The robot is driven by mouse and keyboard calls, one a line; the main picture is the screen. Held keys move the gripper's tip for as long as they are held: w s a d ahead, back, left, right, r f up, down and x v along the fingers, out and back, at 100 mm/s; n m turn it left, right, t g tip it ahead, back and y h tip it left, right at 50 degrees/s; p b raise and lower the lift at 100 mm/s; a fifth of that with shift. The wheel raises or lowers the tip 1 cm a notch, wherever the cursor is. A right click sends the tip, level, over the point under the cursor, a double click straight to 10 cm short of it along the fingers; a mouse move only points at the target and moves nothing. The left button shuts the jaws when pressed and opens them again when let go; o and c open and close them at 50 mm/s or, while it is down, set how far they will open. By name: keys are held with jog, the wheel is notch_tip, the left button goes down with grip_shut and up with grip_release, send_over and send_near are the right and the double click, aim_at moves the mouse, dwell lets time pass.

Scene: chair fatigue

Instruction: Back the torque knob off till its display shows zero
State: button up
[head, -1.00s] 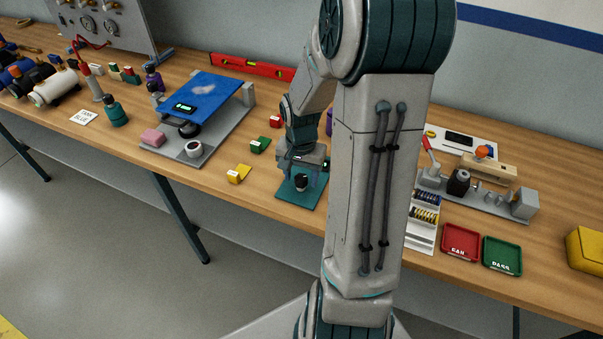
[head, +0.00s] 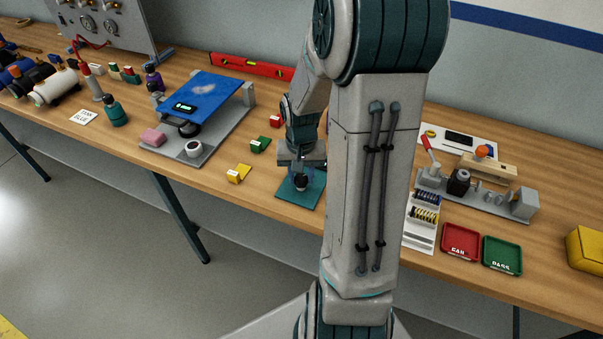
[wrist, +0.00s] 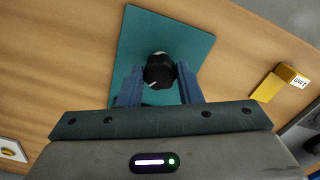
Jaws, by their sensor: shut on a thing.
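A round black knob (wrist: 158,72) with a white pointer line sits on a flat teal plate (wrist: 190,36). In the head view the knob (head: 300,182) stands near the bench's front edge on the same plate (head: 291,194). My gripper (wrist: 160,80) is shut on the knob, with one blue finger at each side; it also shows in the head view (head: 301,176), coming down from above. No display is seen on the teal plate; my gripper hides part of it. A small lit green display (head: 183,106) shows on the blue panel, its digits too small to read.
A yellow block (head: 237,174) and a green block (head: 260,145) lie left of the plate. The blue panel (head: 212,90) stands on a grey base further left. Right of my arm are a grey fixture (head: 500,203), a red tray (head: 461,258) and a green tray (head: 502,268).

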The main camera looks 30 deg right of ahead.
aim_at(301, 177)
jog(key=shift+n, duration=0.3)
jog(key=o, duration=1)
jog(key=shift+r, duration=0.1)
notch_tip(301, 177, up, 14)
jog(key=shift+f+b, duration=0.15)
jog(key=shift+b, duration=0.3)
